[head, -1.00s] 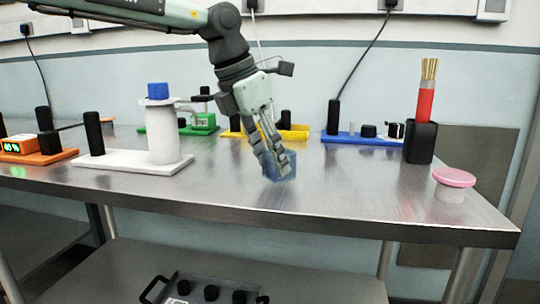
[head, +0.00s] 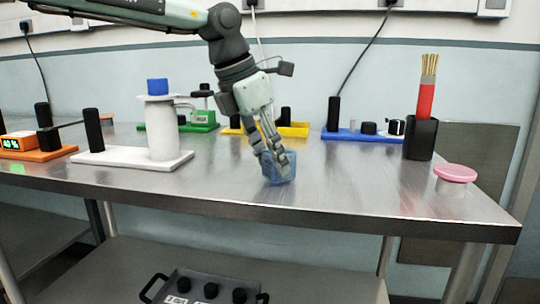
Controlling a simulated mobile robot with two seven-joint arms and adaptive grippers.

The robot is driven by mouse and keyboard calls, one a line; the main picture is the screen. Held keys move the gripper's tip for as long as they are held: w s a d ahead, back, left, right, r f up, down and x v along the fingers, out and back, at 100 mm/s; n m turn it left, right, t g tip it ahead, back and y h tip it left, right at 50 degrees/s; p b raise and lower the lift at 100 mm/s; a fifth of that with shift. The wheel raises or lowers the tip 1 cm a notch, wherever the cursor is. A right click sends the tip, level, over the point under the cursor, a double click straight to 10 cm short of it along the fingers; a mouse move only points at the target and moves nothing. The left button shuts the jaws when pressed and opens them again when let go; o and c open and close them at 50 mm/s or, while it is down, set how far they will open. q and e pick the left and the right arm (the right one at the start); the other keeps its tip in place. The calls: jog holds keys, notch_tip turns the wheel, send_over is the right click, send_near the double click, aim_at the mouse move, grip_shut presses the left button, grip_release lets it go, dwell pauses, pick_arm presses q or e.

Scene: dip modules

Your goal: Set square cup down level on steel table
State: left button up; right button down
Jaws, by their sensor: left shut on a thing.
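A translucent blue square cup (head: 286,175) is at the front middle of the steel table (head: 345,190). My left gripper (head: 277,165) comes down from above and is shut on the cup, with its fingers covering part of it. The cup looks roughly upright, and its base is at or very close to the tabletop; I cannot tell whether it touches. My right gripper is not in the head view.
A white stand (head: 163,130) with a blue block on top is at left. Green, yellow and blue modules (head: 362,137) line the back. A black holder (head: 420,140) and a pink-lidded jar (head: 455,178) stand at right. Table around the cup is clear.

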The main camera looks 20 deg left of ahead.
pick_arm(q)
jog(key=shift+f, duration=0.2)
jog(key=o, duration=1.1)
jog(key=shift+r, duration=0.1)
jog(key=v, duration=1.1)
jog(key=shift+s+a+r, duration=0.1)
jog(key=shift+s+r, duration=0.05)
jog(key=shift+r, duration=0.2)
